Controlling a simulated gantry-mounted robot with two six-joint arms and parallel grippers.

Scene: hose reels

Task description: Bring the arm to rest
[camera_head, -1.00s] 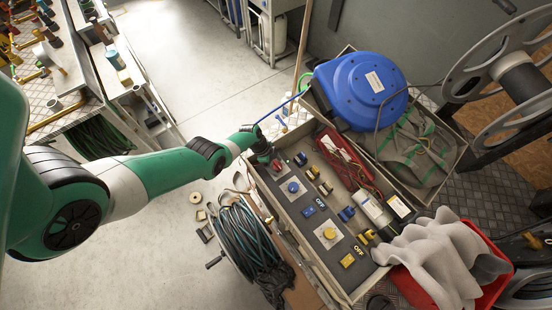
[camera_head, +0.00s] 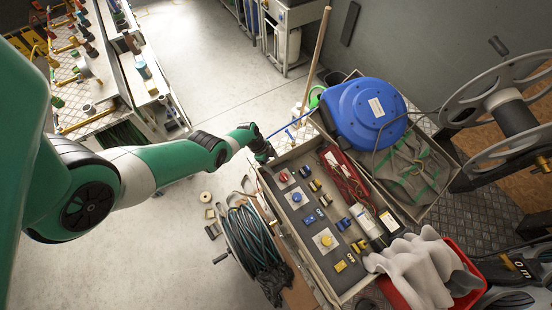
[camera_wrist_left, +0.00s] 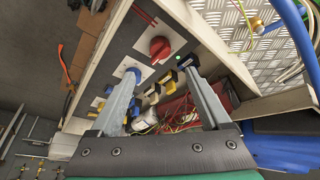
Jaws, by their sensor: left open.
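My left arm comes in from the left in the head view. Its gripper (camera_head: 264,154) hangs at the upper-left corner of the grey control panel (camera_head: 310,220), small and partly hidden by the wrist. In the left wrist view its two fingers (camera_wrist_left: 160,76) are spread apart with nothing between them. The red knob (camera_wrist_left: 159,48) lies beyond the fingertips, apart from them; it also shows in the head view (camera_head: 284,176). A blue knob (camera_head: 296,197) and a yellow knob (camera_head: 326,240) sit lower on the panel. The right gripper is not in view.
A blue hose reel (camera_head: 362,104) and a crate with a folded grey-green bag (camera_head: 410,172) stand right of the panel. A wooden pole (camera_head: 318,55) leans behind. A hose drum (camera_head: 251,238) stands below left. Open floor (camera_head: 205,80) lies beyond the arm.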

